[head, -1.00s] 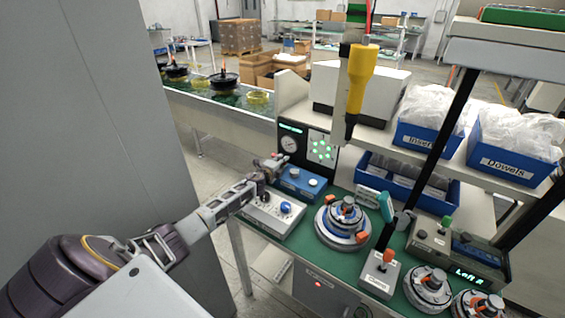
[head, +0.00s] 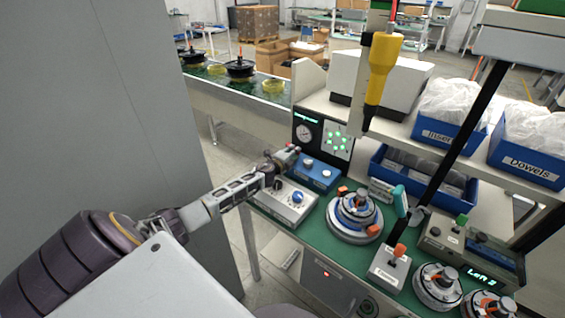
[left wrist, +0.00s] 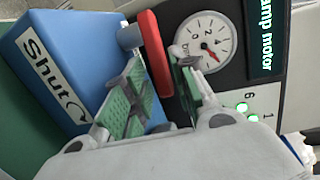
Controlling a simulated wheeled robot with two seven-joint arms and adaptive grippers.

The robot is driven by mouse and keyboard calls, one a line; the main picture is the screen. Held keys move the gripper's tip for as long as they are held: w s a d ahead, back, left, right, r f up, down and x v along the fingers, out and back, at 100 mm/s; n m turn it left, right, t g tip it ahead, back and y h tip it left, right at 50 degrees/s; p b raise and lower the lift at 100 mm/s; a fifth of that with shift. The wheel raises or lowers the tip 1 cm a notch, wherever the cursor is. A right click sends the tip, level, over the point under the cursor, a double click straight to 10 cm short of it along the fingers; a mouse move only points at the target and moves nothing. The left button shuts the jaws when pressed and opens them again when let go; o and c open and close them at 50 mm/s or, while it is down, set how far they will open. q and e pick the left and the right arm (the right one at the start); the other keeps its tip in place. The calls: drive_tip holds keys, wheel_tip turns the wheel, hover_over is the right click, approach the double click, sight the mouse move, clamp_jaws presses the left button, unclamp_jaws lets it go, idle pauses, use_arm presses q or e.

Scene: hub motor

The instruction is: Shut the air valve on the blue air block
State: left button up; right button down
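The blue air block (head: 316,173) stands at the back left of the green bench. In the left wrist view its top (left wrist: 75,55) carries a "Shut" label (left wrist: 45,65) with a curved arrow. The red valve lever (left wrist: 152,48) points down the picture, toward my gripper. My left gripper (left wrist: 162,92) is open, its green-padded fingers on either side of the lever's near end; I cannot tell whether they touch it. In the head view my left gripper (head: 284,158) is at the block's back left, largely hiding the lever. My right gripper is not in view.
A pressure gauge (head: 305,132) and a panel with green lights (head: 338,141) stand just behind. A grey control box with a blue knob (head: 290,203) lies in front of the block. A hub motor (head: 355,212) stands to the right. A yellow tool (head: 382,70) hangs above.

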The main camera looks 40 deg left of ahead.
use_arm(q)
drive_tip(key=v, duration=0.9)
drive_tip(key=shift+s, duration=0.2)
idle(0.5)
drive_tip(key=shift+c, duration=0.2)
